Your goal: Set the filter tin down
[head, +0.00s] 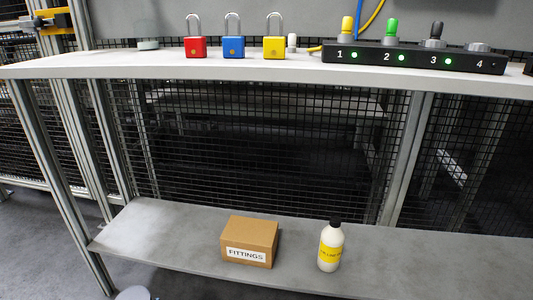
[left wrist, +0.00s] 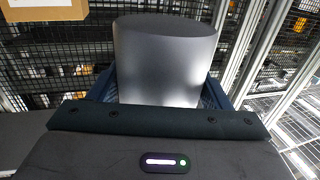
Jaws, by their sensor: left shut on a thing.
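The filter tin is a plain grey metal cylinder (left wrist: 165,62), upright in the left wrist view. My left gripper (left wrist: 162,92) is shut on it, with a blue finger showing at each side. The tin's lower part is hidden behind the gripper body. In the head view a round pale grey top (head: 133,293), which looks like the tin's, shows at the bottom edge, in front of the lower shelf's left part. The gripper itself is out of the head view. My right gripper is in neither view.
The lower shelf (head: 150,235) holds a cardboard FITTINGS box (head: 249,241) and a white bottle (head: 331,247); its left part is clear. Above, the bench top (head: 130,65) carries red, blue and yellow padlocks (head: 233,47) and a numbered switch box (head: 413,58). Mesh stands behind.

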